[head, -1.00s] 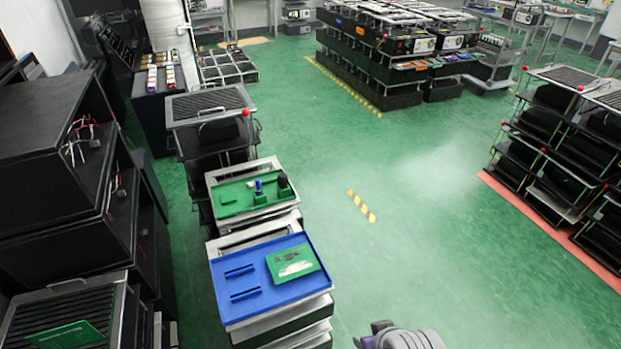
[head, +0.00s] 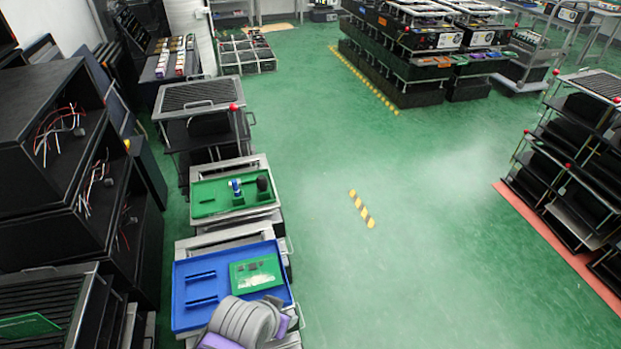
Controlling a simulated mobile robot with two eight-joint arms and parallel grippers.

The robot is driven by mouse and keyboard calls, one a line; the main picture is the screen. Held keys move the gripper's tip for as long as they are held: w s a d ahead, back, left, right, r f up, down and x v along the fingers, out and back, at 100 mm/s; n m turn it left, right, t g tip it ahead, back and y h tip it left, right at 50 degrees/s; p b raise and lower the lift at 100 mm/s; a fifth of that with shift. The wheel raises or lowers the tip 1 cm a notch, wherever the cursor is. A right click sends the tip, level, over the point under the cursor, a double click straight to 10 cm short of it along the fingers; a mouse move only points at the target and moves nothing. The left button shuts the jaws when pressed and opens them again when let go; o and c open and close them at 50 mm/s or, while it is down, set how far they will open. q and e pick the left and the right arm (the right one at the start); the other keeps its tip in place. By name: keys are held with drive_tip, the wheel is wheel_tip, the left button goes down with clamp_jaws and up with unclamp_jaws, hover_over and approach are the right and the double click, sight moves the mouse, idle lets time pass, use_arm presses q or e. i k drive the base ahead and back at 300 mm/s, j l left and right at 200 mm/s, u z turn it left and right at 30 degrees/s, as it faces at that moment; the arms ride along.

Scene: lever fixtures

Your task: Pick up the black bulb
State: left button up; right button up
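The black bulb (head: 262,184) stands at the right end of a green tray (head: 211,203), left of centre in the head view. It looks like a small dark rounded shape; its details are too small to tell. A blue and white piece (head: 236,187) stands just to its left on the same tray. A grey and purple part of my own arm shows at the bottom edge, over the near corner of the blue tray and well short of the bulb. Neither gripper's fingers show.
A blue tray (head: 187,322) with a green board (head: 256,272) is in front of the green tray. Black shelf boxes (head: 55,150) with wires stand at the left. The green floor (head: 420,240) to the right is clear. A rack (head: 575,165) stands far right.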

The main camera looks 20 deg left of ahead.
sight(262, 184)
drive_tip(key=i+l+z, duration=0.25)
drive_tip(key=i+l, duration=0.2)
drive_tip(key=i+l+z, duration=0.2)
drive_tip(key=i, duration=0.45)
drive_tip(key=i+u, duration=0.8)
drive_tip(key=i+l+u, duration=0.2)
drive_tip(key=i+u, duration=0.35)
drive_tip(key=u, duration=0.25)
drive_tip(key=i+u, duration=0.15)
drive_tip(key=u, duration=0.25)
drive_tip(key=i+u, duration=0.15)
drive_tip(key=u, duration=0.3)
drive_tip(key=i+l+u, duration=0.15)
drive_tip(key=u, duration=0.25)
drive_tip(key=i+u, duration=0.1)
drive_tip(key=u, duration=0.3)
drive_tip(key=i+l+u, duration=0.1)
drive_tip(key=u, duration=0.35)
drive_tip(key=i+l+u, duration=0.1)
drive_tip(key=u, duration=0.3)
drive_tip(key=l+u, duration=0.1)
drive_tip(key=u, duration=0.3)
drive_tip(key=i+l+u, duration=0.15)
drive_tip(key=u, duration=0.2)
drive_tip(key=i+l+u, duration=0.3)
drive_tip(key=k+j, duration=0.05)
drive_tip(key=k, duration=0.05)
